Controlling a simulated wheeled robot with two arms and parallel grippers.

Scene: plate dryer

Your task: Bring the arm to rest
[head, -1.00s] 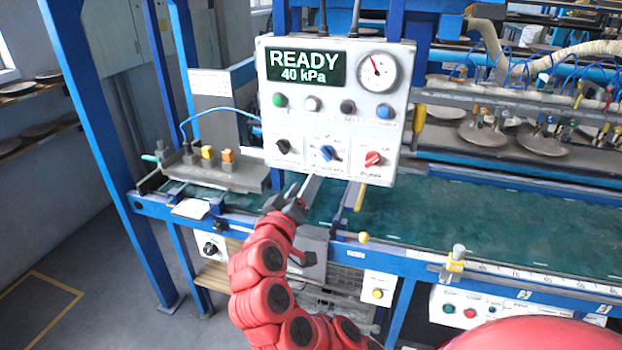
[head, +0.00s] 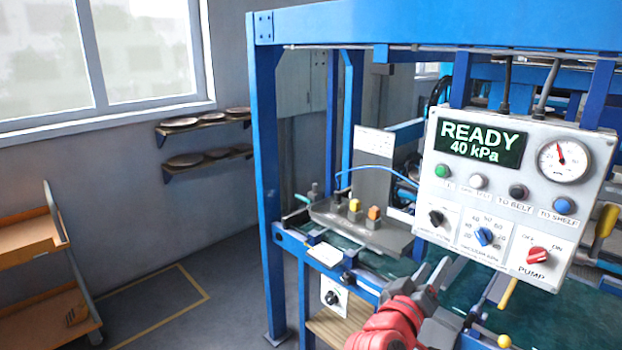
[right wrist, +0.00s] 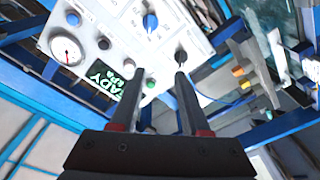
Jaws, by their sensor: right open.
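My right gripper (head: 436,276) is below the white control panel (head: 505,195) in the head view, with its red arm at the bottom edge. In the right wrist view its two dark fingers (right wrist: 153,98) stand apart with nothing between them. The panel shows there behind the fingers, with its black knob (right wrist: 181,56) near one fingertip; I cannot tell whether they touch. The panel's display (head: 481,144) reads READY 40 kPa. Below it are a black knob (head: 437,217), a blue knob (head: 485,236) and a red pump knob (head: 539,256). My left gripper is not in view.
The blue machine frame (head: 268,190) stands left of the panel. A small tray with yellow and orange blocks (head: 362,221) sits on the machine. An orange-shelved cart (head: 35,260) stands far left, with clear floor (head: 190,290) between. Wall shelves (head: 207,155) hold plates.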

